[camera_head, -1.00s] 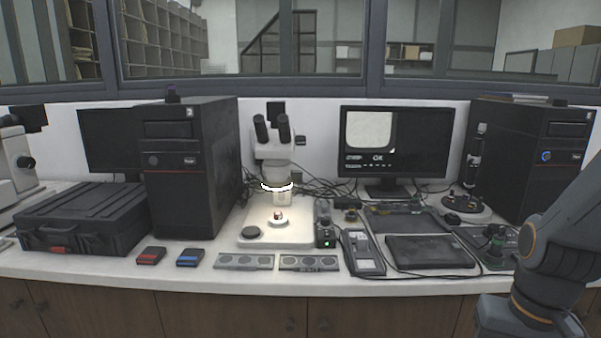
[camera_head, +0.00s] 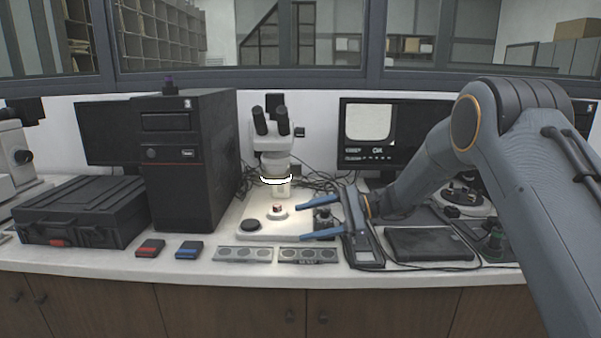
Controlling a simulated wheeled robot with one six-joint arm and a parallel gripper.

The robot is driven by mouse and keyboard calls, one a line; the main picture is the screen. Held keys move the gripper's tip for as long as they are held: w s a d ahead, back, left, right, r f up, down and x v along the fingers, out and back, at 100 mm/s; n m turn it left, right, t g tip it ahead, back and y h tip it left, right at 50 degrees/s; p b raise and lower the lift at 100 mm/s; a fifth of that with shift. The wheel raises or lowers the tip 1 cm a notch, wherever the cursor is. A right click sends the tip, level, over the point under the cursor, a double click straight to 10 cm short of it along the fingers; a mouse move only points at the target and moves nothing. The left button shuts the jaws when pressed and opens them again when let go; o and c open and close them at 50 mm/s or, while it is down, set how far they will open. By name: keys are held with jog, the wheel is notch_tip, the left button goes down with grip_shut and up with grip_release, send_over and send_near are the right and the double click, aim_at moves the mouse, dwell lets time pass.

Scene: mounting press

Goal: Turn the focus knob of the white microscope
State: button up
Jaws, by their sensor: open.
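A white microscope (camera_head: 272,144) with black eyepieces and a lit ring stands at the middle back of the bench. A small dark part (camera_head: 299,132) shows at its right; I cannot tell whether it is a knob or something on the wall. A second white microscope (camera_head: 12,182) is cut off at the left edge, with a black round knob (camera_head: 24,157) on its side. My gripper (camera_head: 301,222) is open and empty, its blue fingers pointing left. In the picture it overlaps the right side of the middle microscope's base (camera_head: 300,213), below its head.
A black computer tower (camera_head: 190,165) stands left of the middle microscope, beside a black case (camera_head: 80,212). A monitor (camera_head: 372,132) is behind my arm. Flat grey plates (camera_head: 243,254) and a meter (camera_head: 365,247) lie at the front. Cables run behind the microscope.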

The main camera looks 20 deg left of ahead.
jog(key=w+a+r+g+y, duration=0.1)
jog(key=w+a+r+y, duration=0.1)
jog(key=a, duration=0.3)
jog(key=shift+w+a+r+y, duration=0.2)
jog(key=shift+w+r+y, duration=0.1)
jog(key=shift+w+y, duration=0.25)
dwell(0.6)
